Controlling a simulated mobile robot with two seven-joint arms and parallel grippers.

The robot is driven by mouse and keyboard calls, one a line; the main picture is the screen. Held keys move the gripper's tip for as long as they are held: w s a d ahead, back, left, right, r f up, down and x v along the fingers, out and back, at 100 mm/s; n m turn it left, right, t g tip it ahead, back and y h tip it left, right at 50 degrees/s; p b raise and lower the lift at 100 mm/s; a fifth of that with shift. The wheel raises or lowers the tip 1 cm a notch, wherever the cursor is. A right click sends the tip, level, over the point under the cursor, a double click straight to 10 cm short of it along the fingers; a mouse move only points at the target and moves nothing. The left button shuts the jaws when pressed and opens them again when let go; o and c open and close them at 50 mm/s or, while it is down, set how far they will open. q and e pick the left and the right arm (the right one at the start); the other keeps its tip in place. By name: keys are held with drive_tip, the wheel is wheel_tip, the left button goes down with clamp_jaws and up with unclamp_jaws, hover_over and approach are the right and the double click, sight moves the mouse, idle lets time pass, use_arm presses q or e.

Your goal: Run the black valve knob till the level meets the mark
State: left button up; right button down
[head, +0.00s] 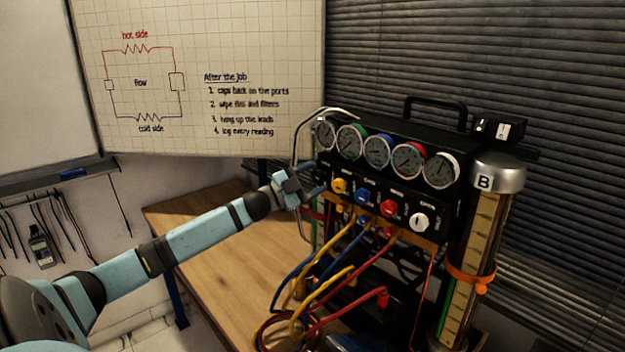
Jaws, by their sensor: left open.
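The gauge rig (385,200) is a black box with a row of round gauges, standing on a wooden bench. Its front has yellow, blue, red and white knobs; I cannot make out a black valve knob. My left gripper (313,184) is open at the rig's left end, beside the yellow knob (339,185). I cannot tell whether it touches anything. A clear tube marked B (482,225) stands upright at the rig's right, with an orange clamp-like mark (470,279) around it. The level in it is hard to tell. Another tube behind my gripper is mostly hidden. My right gripper is out of view.
Yellow, blue and red hoses (325,290) hang from the rig's front and loop over the bench (205,235). A thin metal pipe (296,140) bends at the rig's left. A whiteboard (200,60) and dark blinds stand behind. The bench's left part is clear.

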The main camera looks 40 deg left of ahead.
use_arm(q)
drive_tip(key=shift+s+a+f, duration=0.15)
drive_tip(key=shift+s+f, duration=0.1)
drive_tip(key=shift+s, duration=0.2)
drive_tip(key=b+v, duration=0.2)
drive_tip(key=v, duration=1)
drive_tip(key=shift+s, duration=0.35)
drive_tip(key=shift+a+f, duration=0.1)
idle(0.4)
